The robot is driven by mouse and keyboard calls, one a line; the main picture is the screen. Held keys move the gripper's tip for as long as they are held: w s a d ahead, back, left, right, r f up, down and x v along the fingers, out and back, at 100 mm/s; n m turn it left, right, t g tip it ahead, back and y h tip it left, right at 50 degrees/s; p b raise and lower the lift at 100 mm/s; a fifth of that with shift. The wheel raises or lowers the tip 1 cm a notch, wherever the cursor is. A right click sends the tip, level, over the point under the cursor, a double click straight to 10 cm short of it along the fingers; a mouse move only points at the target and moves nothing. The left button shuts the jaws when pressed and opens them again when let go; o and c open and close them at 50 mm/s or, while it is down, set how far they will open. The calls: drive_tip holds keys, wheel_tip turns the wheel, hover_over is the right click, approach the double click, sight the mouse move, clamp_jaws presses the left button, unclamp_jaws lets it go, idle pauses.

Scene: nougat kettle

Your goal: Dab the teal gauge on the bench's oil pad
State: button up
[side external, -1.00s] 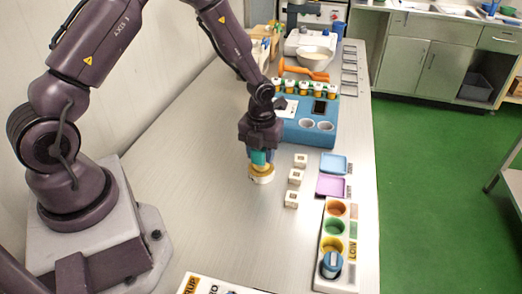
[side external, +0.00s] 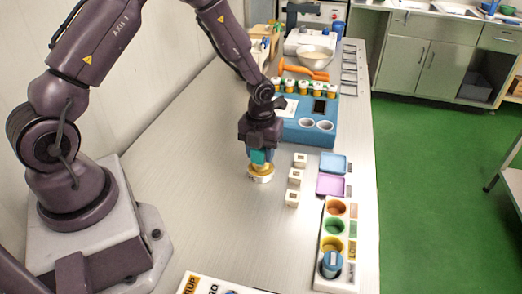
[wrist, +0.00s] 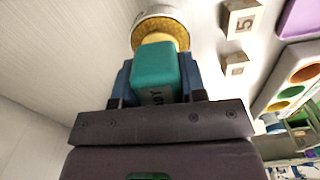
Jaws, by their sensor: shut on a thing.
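My gripper (side external: 259,154) is shut on the teal gauge (side external: 258,157), which points down. In the wrist view the gauge (wrist: 156,70) is a teal block with dark lettering, between my two blue fingers. A yellow tip shows beyond the block. The oil pad (side external: 261,178) is a low round pale cup on the bench, directly under the gauge. In the wrist view the pad (wrist: 172,26) shows a golden, speckled face inside a white rim. The gauge's tip is at or just over the pad; I cannot tell whether it touches.
Several small numbered white blocks (side external: 294,177) stand right of the pad. Beyond them are a blue tray (side external: 333,163), a pink tray (side external: 331,185) and a rack of coloured cups (side external: 333,225). A blue machine (side external: 310,132) stands behind. The bench (side external: 200,170) left of the pad is clear.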

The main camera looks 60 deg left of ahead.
drive_tip(key=shift+r, duration=3)
